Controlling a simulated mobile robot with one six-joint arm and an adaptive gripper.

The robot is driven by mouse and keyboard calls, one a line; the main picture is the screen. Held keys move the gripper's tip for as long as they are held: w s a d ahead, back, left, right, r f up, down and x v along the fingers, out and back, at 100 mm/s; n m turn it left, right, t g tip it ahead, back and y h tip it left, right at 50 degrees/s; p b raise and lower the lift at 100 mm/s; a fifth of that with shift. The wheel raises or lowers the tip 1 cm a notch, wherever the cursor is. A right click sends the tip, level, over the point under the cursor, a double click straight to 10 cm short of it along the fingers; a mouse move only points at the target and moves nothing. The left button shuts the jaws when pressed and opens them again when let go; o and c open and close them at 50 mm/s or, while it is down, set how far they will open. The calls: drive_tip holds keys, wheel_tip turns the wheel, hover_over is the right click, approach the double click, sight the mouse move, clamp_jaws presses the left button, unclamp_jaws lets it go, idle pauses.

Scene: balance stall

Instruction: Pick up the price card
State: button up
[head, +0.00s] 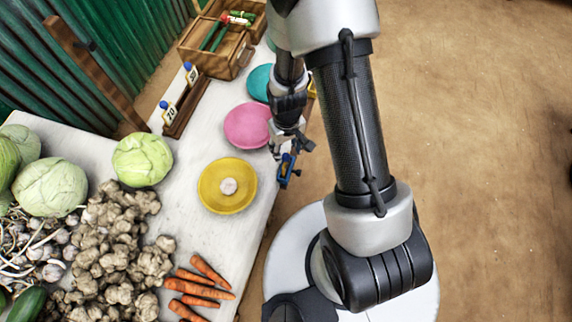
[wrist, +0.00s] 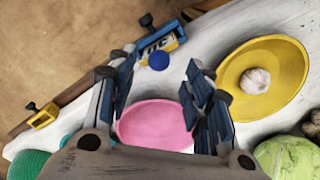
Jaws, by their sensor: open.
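The price card (wrist: 166,43) shows in the wrist view near the table's robot-side edge, beside a blue clamp (wrist: 150,32). It has a white face with dark figures, yellow trim and a blue ball. My gripper (wrist: 162,64) is open, with one finger on each side of the view. The card appears beyond the fingertips, between them in the picture; I cannot tell how far away it is. In the head view my gripper (head: 289,146) hangs over the table edge beside the pink plate, and the card there cannot be made out clearly.
A pink plate (wrist: 155,122) and a yellow plate (wrist: 230,103) with garlic lie close by. A yellow clamp (wrist: 42,117) sits farther along the edge. Two other cards (head: 170,110) (head: 191,74) stand in a wooden rack (head: 186,106) across the table. Vegetables crowd the near left.

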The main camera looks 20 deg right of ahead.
sight(286, 155)
drive_tip(key=f+b, duration=0.1)
drive_tip(key=f, duration=0.2)
drive_tip(key=f+b, duration=0.1)
drive_tip(key=f, duration=0.1)
drive_tip(key=shift+w+f, duration=0.2)
drive_tip(key=shift+f, duration=0.2)
drive_tip(key=shift+r, duration=0.1)
drive_tip(key=shift+c, duration=0.5)
drive_tip(key=c, duration=1)
